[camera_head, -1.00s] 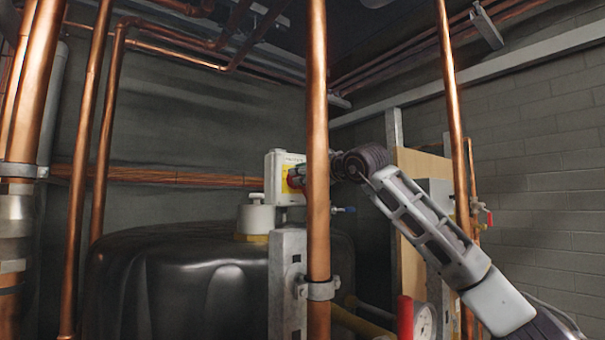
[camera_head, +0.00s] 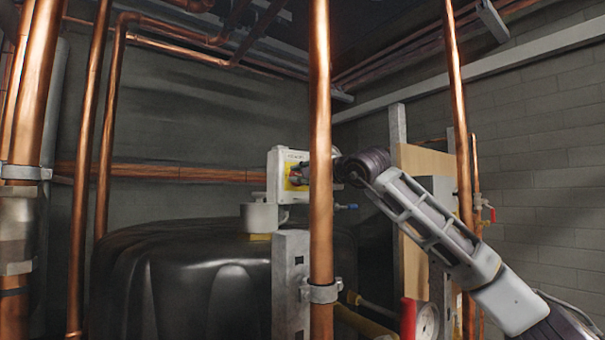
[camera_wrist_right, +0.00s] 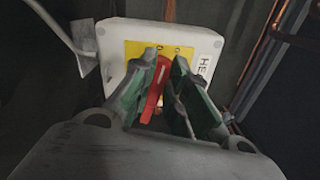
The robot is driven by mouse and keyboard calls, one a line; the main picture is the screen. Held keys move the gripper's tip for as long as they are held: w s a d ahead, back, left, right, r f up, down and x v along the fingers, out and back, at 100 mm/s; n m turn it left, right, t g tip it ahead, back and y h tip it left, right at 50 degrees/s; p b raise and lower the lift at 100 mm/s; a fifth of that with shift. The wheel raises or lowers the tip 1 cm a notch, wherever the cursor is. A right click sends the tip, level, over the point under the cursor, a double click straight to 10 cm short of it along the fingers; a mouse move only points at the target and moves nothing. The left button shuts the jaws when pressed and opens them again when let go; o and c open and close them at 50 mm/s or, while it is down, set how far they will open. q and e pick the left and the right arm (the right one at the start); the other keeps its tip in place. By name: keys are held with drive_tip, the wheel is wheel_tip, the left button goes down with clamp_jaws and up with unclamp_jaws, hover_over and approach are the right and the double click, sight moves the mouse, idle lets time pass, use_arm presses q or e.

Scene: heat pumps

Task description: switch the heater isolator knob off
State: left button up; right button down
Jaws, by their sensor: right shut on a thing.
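The heater isolator is a white box (camera_head: 273,172) with a yellow plate (camera_wrist_right: 134,49) behind a red knob (camera_wrist_right: 154,88). In the head view it stands above the black tank, partly hidden by the copper pipe in front. In the right wrist view the knob's white line runs near upright in the picture, leaning slightly. My right gripper (camera_wrist_right: 166,62) is shut on the red knob, with a green-padded finger on each side of it. In the head view my right gripper (camera_head: 300,173) reaches the box's front from the right, partly behind the pipe. My left gripper is out of view.
A vertical copper pipe (camera_head: 320,120) stands in front of my right wrist. Another copper pipe (camera_head: 458,120) stands near my right forearm. A black tank (camera_head: 190,285) fills the lower left. A gauge (camera_head: 427,320) and red handle (camera_head: 408,318) sit below my arm.

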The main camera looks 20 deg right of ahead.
drive_tip(key=shift+f+n, duration=0.2)
drive_tip(key=shift+n, duration=0.9)
drive_tip(key=shift+a+f, duration=0.1)
drive_tip(key=c, duration=1.4)
unclamp_jaws()
drive_tip(key=v, duration=1.2)
